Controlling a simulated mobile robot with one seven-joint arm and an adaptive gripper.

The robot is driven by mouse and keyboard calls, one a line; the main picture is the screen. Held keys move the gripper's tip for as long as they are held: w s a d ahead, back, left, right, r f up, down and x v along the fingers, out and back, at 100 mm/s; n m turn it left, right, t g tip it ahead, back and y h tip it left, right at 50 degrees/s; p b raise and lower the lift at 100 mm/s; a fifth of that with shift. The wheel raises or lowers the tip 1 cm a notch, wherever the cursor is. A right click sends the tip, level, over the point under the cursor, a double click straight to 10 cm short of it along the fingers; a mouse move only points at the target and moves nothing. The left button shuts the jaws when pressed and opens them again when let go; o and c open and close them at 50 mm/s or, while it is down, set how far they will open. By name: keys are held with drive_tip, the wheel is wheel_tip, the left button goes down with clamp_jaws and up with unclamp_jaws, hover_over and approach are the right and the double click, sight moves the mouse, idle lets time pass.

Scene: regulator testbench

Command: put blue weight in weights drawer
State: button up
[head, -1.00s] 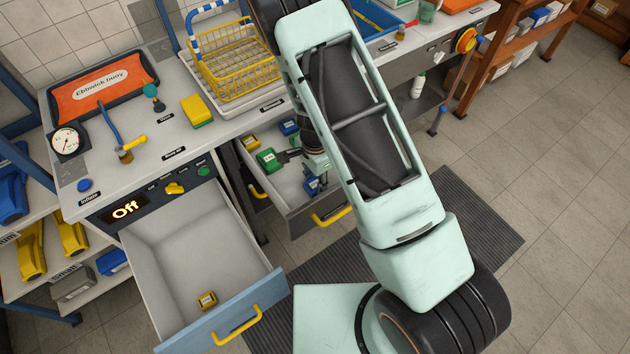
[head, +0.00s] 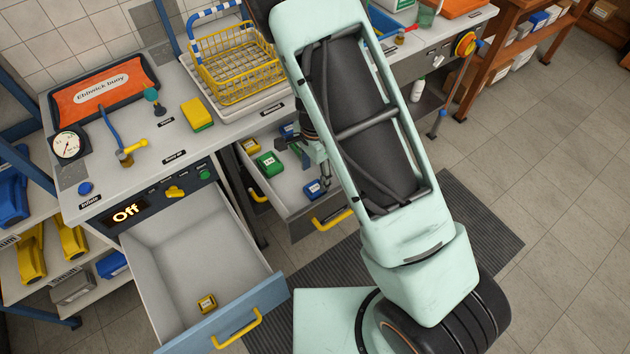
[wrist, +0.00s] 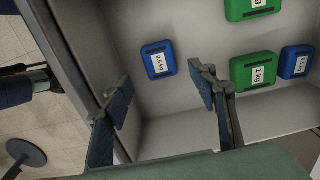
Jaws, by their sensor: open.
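A blue weight (head: 313,190) labelled 0.5 kg lies on the floor of the open middle drawer (head: 322,228), near its front. In the wrist view this blue weight (wrist: 158,60) lies ahead of and between my fingers, untouched. My gripper (wrist: 160,88) is open and empty, its fingers apart over the drawer's edge area. In the head view my gripper (head: 322,172) is beside the blue weight, partly hidden by my arm. A second blue weight (wrist: 295,62) lies beside a green 1 kg weight (wrist: 254,70), with another green weight (wrist: 252,8) farther up.
The bench above carries a yellow wire basket (head: 235,65), a yellow-green sponge (head: 197,115) and a gauge (head: 67,144).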

sight(315, 188)
drive_tip(key=shift+r, duration=2.75)
